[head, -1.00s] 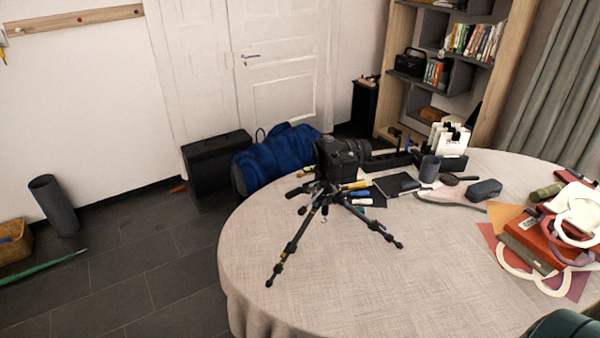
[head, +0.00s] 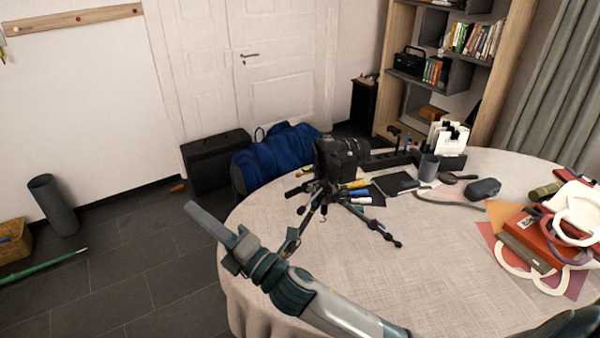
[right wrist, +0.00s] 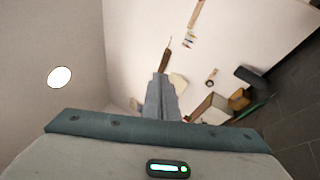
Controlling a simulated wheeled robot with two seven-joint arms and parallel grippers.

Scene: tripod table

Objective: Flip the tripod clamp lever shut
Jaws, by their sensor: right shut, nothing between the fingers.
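The black tripod (head: 318,192) stands on the round table with a black camera (head: 342,158) on top. Its legs are spread, and my right arm hides part of the front leg. The clamp lever is too small to make out at the tripod's head. My right gripper (head: 205,218) is shut and empty, out past the table's left edge, in front of and left of the tripod and apart from it. Its closed fingers (right wrist: 161,98) show in the right wrist view, pointing towards a wall. My left gripper is not in view.
The table (head: 420,280) has bare cloth at its front. Pens, a dark notebook (head: 395,184), a grey cup (head: 428,167) and a grey case (head: 483,187) lie behind and right of the tripod. Red books (head: 550,235) lie at the right. A blue bag (head: 275,155) is on the floor behind.

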